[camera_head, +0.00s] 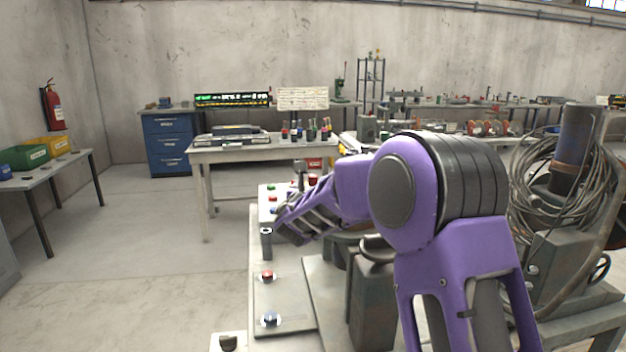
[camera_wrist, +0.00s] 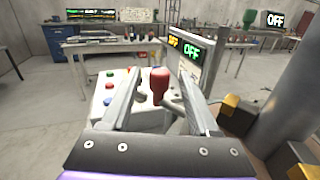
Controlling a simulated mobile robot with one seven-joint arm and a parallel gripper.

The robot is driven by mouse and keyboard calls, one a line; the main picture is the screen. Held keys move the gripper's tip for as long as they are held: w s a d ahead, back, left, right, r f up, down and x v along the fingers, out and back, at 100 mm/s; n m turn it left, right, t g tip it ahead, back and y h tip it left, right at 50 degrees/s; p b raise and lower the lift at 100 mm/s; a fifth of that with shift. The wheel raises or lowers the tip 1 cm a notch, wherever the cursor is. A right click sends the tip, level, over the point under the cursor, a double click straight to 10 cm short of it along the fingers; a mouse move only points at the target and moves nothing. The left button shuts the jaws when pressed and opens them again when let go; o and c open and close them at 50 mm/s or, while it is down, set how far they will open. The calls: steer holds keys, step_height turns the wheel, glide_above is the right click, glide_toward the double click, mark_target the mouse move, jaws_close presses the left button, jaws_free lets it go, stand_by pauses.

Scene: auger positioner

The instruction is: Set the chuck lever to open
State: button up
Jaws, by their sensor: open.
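A lever with a red handle (camera_wrist: 159,84), which looks like the chuck lever, stands upright ahead in the wrist view. My gripper (camera_wrist: 158,76) is open, with one finger on each side of the handle in the picture. I cannot tell whether the handle is between the fingertips or beyond them, and no contact shows. A panel with coloured buttons (camera_wrist: 112,95) lies behind the left finger. In the head view, my purple arm covers much of the machine and the gripper's tips cannot be made out.
A machine plate with red and blue buttons (camera_head: 257,296) lies left of my arm. A coil of cable (camera_head: 545,185) and a rusty cylinder (camera_head: 577,138) stand at right. A white worktable (camera_head: 232,152) is behind. The floor at left is clear.

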steer(key=shift+w+d, duration=0.15)
steer(key=shift+w, duration=0.8)
jaws_close()
stand_by(0.8)
